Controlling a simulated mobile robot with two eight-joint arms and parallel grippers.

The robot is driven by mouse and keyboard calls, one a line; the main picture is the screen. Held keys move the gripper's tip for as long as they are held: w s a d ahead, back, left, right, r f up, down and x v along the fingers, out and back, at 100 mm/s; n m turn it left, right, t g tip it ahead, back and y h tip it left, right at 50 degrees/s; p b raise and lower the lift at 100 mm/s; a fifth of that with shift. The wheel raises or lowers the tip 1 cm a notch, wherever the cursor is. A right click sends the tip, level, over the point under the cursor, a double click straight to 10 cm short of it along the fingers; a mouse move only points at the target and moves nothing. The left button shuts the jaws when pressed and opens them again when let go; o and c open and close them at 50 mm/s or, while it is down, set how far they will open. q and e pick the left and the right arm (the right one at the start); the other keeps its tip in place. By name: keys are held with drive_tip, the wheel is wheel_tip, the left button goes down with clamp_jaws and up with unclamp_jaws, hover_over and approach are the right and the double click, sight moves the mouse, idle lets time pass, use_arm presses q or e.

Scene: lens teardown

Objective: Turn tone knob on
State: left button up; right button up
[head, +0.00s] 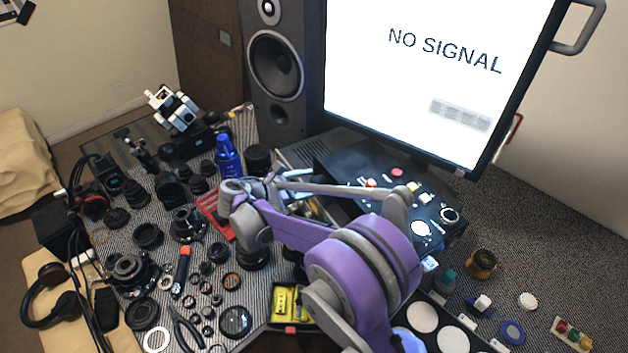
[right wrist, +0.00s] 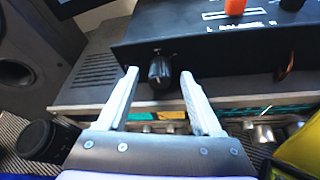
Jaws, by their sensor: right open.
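The black box (right wrist: 215,52) fills the upper part of the right wrist view. A black knob (right wrist: 160,72) with a light mark sticks out from its front face; I take it as the tone knob. My right gripper (right wrist: 160,77) is open, with one fingertip on each side of the knob. Whether the fingers touch it I cannot tell. In the head view the black box (head: 345,160) stands below the monitor, partly behind my purple right arm, and the knob cannot be made out. My left gripper is not in view.
An orange knob (right wrist: 236,5) and a black one sit on the box's top. A speaker (head: 275,70) and a monitor (head: 420,60) stand behind. Lens parts and tools crowd the left of the bench. A blue bottle (head: 227,156) stands near my right wrist.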

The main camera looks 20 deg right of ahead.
drive_tip(key=shift+x, duration=0.85)
clamp_jaws()
